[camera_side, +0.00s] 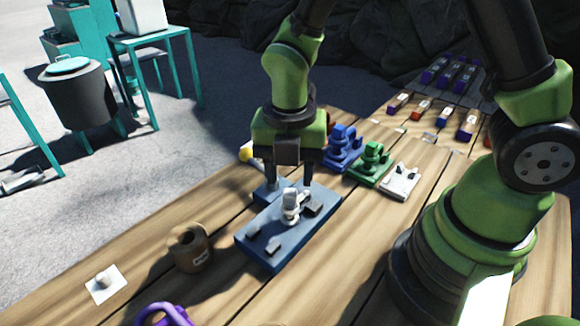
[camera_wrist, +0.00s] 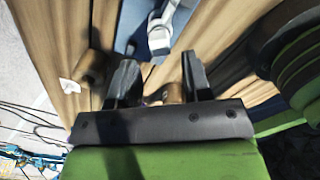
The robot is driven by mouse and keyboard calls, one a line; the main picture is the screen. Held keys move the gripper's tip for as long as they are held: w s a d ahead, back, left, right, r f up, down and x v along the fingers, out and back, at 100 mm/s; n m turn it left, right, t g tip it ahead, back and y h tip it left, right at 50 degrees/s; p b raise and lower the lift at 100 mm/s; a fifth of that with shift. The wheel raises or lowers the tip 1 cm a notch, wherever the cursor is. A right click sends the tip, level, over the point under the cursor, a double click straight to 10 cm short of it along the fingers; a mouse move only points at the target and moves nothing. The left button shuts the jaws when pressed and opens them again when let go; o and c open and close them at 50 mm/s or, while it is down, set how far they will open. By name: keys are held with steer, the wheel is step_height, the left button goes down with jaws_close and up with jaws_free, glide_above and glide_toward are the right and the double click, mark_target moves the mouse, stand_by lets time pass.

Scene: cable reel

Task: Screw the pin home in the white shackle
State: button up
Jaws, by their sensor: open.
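The white shackle (camera_side: 291,204) stands on a blue board (camera_side: 262,248) on the wooden table. In the wrist view the white shackle (camera_wrist: 161,38) shows just beyond my fingertips, with part of the blue board (camera_wrist: 135,16) behind it. The pin cannot be made out apart from the shackle. My gripper (camera_side: 288,184) points down above the back part of the board, its fingers apart and close to the shackle. In the wrist view my gripper (camera_wrist: 158,62) is open, with nothing held between the fingers.
A brown pot (camera_side: 189,247) and a white card (camera_side: 105,285) with a small piece on it lie left of the board. A purple ring-shaped object (camera_side: 163,314) is at the front edge. Blue (camera_side: 342,150), green (camera_side: 371,163) and white (camera_side: 400,181) fixtures stand at the right.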

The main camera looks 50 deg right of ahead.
mark_target(290, 192)
steer(key=shift+f, duration=2.25)
